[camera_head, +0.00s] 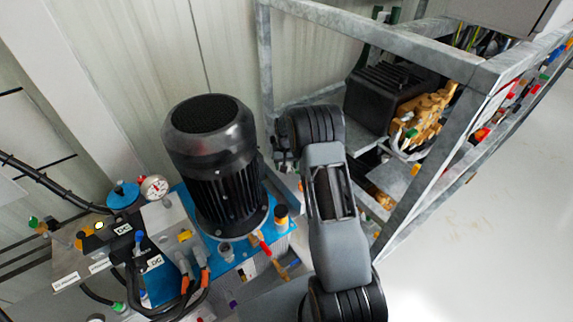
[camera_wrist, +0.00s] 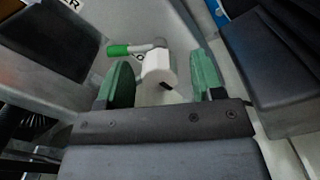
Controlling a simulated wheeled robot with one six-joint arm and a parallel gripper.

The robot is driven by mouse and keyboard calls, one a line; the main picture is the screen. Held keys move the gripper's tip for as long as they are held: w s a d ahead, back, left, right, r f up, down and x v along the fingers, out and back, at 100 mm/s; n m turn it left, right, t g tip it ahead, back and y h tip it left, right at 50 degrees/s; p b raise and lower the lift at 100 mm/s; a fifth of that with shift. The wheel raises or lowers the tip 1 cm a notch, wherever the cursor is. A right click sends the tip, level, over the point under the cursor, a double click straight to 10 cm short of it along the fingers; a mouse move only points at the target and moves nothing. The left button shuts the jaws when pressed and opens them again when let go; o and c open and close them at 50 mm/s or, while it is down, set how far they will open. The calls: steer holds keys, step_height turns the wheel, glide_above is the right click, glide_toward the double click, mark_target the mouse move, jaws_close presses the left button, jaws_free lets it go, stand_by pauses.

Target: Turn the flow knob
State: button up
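In the wrist view, my gripper (camera_wrist: 161,62) is open, its two green finger pads spread apart. A small white fitting (camera_wrist: 158,68) with a green-ended handle (camera_wrist: 119,50) shows between and just beyond the pads; the handle points left. This may be the flow knob, but no label on it is readable. The pads stand on either side of the white fitting, and I see no clear contact. In the head view, my arm hides my gripper and this fitting.
A black motor (camera_head: 217,165) stands on a blue plate (camera_head: 239,250) left of my arm, near a pressure gauge (camera_head: 154,187), hoses and valves. A grey metal frame (camera_head: 421,172) holding a pump (camera_head: 425,118) stands at right. Open floor (camera_head: 490,220) lies at far right.

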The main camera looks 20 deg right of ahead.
step_height(320, 180, up, 14)
steer(key=p, duration=0.3)
steer(key=shift+p, duration=0.35)
steer(key=shift+f, duration=0.1)
stand_by(0.4)
steer(key=s+a+r+n+t+p, duration=0.1)
steer(key=s+a+r+p, duration=0.3)
steer(key=s+r+p, duration=0.3)
steer(key=s+a+r+n+t+p, duration=0.1)
steer(key=s+a+r+p, duration=0.3)
steer(key=r, duration=1.2)
steer(key=s+a+r+n+t+p, duration=0.1)
steer(key=s+a+r+p, duration=0.2)
steer(key=s+r+p, duration=0.9)
steer(key=s, duration=0.4)
steer(key=shift+s+a+r+n+t, duration=0.2)
steer(key=shift+a+r+n+t, duration=0.1)
steer(key=shift+a+n, duration=0.1)
steer(key=shift+c, duration=0.3)
